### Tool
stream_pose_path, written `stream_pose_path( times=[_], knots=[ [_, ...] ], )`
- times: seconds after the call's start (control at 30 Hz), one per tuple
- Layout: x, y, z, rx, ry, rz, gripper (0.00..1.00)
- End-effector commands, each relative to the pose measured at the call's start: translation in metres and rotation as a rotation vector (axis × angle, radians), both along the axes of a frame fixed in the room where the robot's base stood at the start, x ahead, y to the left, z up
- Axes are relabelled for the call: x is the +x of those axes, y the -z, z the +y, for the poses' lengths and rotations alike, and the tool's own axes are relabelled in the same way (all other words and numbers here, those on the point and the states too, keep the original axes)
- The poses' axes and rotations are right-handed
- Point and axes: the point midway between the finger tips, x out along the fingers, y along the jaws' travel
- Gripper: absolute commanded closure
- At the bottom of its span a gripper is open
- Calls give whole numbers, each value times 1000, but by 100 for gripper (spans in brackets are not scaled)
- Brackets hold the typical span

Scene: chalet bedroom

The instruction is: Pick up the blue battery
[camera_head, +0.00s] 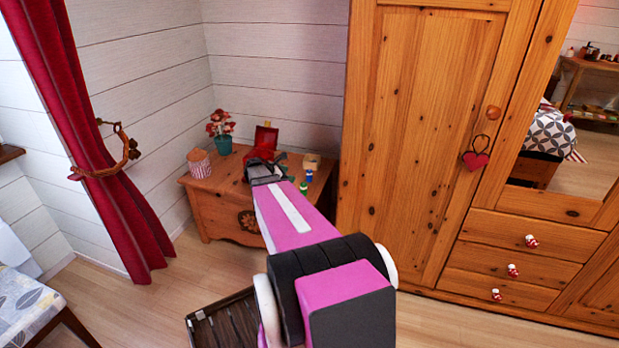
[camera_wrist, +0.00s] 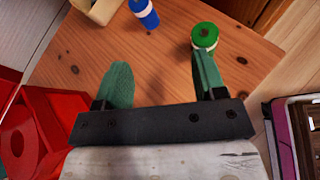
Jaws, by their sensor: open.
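The blue battery (camera_wrist: 145,14) stands on the wooden chest at the top edge of the wrist view, partly cut off, beyond my fingertips and between their lines. In the head view it is a small blue item (camera_head: 309,175) right of my gripper (camera_head: 268,170). In the wrist view my gripper (camera_wrist: 162,75) is open, its two green fingers apart with only bare wood between them. A green battery-like cylinder (camera_wrist: 205,35) is right at the tip of the right finger; whether they touch I cannot tell. It also shows in the head view (camera_head: 303,187).
The wooden chest (camera_head: 215,205) also bears a red box (camera_head: 265,138), a small wooden box (camera_head: 312,160), a potted plant (camera_head: 220,125) and a striped jar (camera_head: 198,163). The red box (camera_wrist: 40,130) is close left of my gripper. A wardrobe (camera_head: 420,150) stands right.

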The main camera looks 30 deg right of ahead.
Motion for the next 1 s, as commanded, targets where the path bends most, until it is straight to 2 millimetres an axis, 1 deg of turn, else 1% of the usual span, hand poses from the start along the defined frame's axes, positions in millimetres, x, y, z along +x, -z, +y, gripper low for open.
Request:
stream_pose_path(
  times=[0.03, 0.1, 0.2, 0.37, 0.6, 0.83, 1.0],
  knots=[
    [12, -1, -14, -43, -29, 50, 36],
    [18, -4, -25, -89, -61, 106, 36],
    [22, -6, -33, -121, -83, 146, 36],
    [23, -1, -48, -128, -87, 157, 36],
    [25, 12, -79, -126, -87, 154, 36],
    [27, 20, -90, -125, -86, 153, 36],
    [32, 35, -108, -125, -86, 153, 36]
  ],
)
